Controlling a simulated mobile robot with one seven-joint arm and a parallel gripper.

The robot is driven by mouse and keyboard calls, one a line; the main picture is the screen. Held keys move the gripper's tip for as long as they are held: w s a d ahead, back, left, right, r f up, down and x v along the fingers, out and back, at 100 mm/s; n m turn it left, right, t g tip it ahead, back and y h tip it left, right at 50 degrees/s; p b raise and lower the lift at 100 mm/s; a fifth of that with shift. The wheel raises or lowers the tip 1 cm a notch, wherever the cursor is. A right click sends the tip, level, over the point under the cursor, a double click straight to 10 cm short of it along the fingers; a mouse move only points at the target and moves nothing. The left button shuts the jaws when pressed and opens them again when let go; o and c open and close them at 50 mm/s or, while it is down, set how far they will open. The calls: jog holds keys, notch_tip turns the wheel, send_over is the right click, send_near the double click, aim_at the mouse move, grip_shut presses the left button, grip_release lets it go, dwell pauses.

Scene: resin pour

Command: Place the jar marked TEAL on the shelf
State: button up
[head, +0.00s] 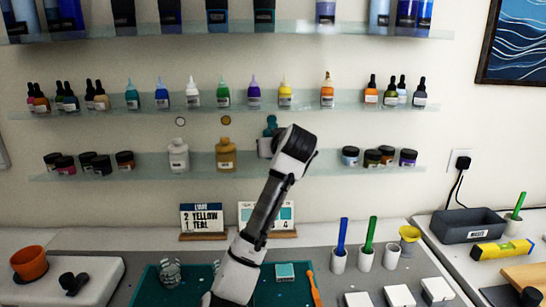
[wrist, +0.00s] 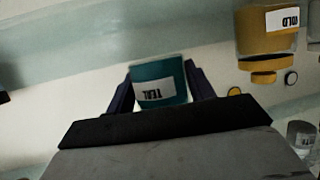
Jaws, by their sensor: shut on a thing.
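The jar marked TEAL (wrist: 160,84) is between the fingers of my gripper (wrist: 158,92), which is shut on it. The wrist view is upside down, and the jar's label shows inverted. In the head view the teal jar (head: 265,147) is partly hidden behind my arm, at the lower shelf (head: 120,167). It looks a little higher than the gold jar (head: 226,157) to its left. Whether its base touches the shelf I cannot tell. The gold jar also shows in the wrist view (wrist: 265,40), apart from my gripper.
A white jar (head: 178,158) stands left of the gold one. Small dark-lidded jars stand at both ends of the shelf. Dropper bottles line the shelf above.

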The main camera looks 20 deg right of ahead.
notch_tip(320, 180, down, 2)
jog(key=shift+f+p, duration=0.2)
jog(key=shift+p, duration=0.25)
jog(key=shift+w+f+p, duration=0.15)
jog(key=shift+f+p, duration=0.15)
jog(key=shift+p, duration=0.15)
jog(key=shift+f, duration=0.2)
jog(key=shift+f, duration=0.1)
jog(key=o, duration=0.7)
jog(key=shift+f, duration=0.2)
jog(key=o, duration=0.5)
jog(key=shift+r, duration=0.1)
jog(key=shift+r, duration=0.25)
jog(key=b+v, duration=0.3)
jog(key=v, duration=0.9)
jog(key=shift+d+b, duration=0.1)
jog(key=shift+b, duration=0.3)
